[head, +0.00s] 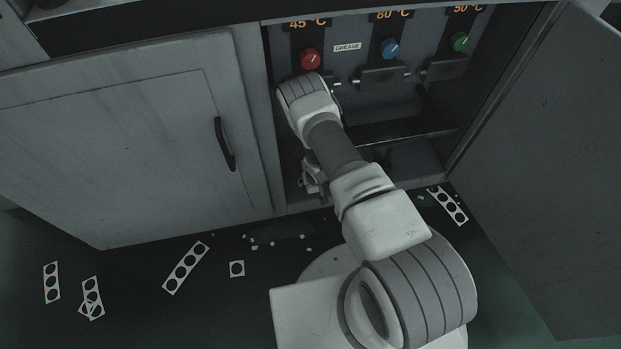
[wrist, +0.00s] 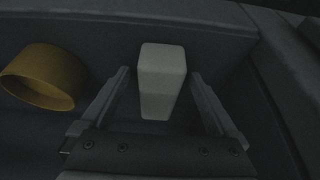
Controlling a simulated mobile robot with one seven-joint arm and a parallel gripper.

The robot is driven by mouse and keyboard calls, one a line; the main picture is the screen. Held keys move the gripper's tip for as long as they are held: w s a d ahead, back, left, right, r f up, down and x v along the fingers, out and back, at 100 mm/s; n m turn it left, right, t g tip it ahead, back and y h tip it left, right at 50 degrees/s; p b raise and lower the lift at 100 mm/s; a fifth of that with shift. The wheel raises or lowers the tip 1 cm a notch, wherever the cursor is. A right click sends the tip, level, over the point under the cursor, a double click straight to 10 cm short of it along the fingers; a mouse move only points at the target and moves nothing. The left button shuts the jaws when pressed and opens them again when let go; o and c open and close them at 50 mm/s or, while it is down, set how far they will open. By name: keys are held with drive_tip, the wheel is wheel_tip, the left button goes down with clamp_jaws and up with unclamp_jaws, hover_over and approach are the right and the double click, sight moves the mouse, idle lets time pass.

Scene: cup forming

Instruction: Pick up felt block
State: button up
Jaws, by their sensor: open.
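A pale, upright block (wrist: 162,68), which looks like the felt block, is in the middle of the wrist view. My gripper (wrist: 160,76) is open, with one finger to the left and one to the right of the block. Gaps show between the fingers and the block, and the block's lower end is close to the gripper body. In the head view my gripper (head: 312,180) is low in the open cabinet, partly hidden by my arm. I cannot make out the block in the head view.
A yellow round container (wrist: 45,78) lies left of the gripper. The cabinet has a red knob (head: 311,59), a blue knob (head: 389,48) and a green knob (head: 460,41). A closed door (head: 120,150) is left, an open door (head: 545,170) right. Punched strips (head: 186,267) litter the floor.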

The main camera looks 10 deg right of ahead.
drive_tip(key=shift+c, duration=0.2)
drive_tip(key=c, duration=1.4)
